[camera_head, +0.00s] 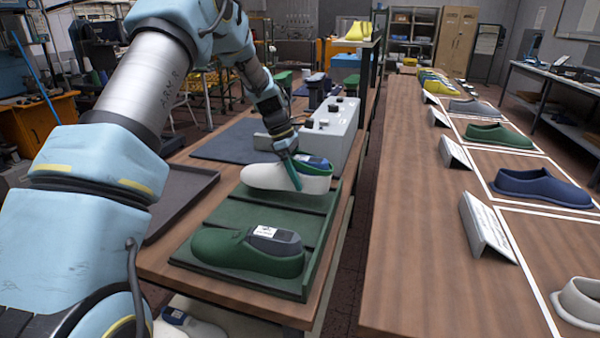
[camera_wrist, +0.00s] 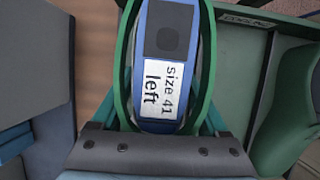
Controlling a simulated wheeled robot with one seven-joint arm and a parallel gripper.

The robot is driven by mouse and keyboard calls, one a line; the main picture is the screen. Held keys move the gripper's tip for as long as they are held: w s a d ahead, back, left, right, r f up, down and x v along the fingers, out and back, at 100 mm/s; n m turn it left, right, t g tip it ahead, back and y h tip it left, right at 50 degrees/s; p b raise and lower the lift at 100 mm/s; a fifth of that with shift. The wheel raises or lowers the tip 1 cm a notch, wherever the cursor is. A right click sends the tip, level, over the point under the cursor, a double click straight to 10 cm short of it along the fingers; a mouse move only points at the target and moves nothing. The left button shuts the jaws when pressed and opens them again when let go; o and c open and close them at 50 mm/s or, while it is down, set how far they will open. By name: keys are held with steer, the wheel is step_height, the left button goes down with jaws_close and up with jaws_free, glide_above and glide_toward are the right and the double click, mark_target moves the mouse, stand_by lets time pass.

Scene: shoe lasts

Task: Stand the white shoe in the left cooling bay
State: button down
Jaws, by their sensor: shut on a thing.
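The white shoe (camera_head: 262,178) has a blue last in its opening and sits level over the far part of the green cooling tray (camera_head: 230,208). I cannot tell whether its sole touches the tray. My gripper (camera_head: 296,172) is shut on it, with green fingers on both sides of the last. In the wrist view, the blue last (camera_wrist: 188,30) lies between the fingers and carries a label reading "size 41 left". A green shoe (camera_head: 235,250) with a grey last stands in the near bay, and its edge shows at right in the wrist view (camera_wrist: 290,115).
A grey control box (camera_head: 335,138) stands just behind the tray. A dark flat tray (camera_head: 183,190) lies to the left. Another white shoe (camera_head: 190,328) is below the table. Across an aisle, a second table (camera_head: 405,190) holds several shoes in white-lined cells with sign stands.

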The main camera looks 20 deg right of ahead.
steer(key=shift+f+b, duration=0.6)
steer(key=shift+f, duration=1.3)
steer(key=shift+f, duration=0.15)
steer(key=shift+c, duration=1.2)
jaws_free()
steer(key=shift+o, duration=1.2)
steer(key=shift+f, duration=0.15)
steer(key=b+v, duration=0.2)
steer(key=v, duration=0.8)
steer(key=shift+b, duration=0.35)
steer(key=shift+w+a+r, duration=0.1)
steer(key=shift+r, duration=0.35)
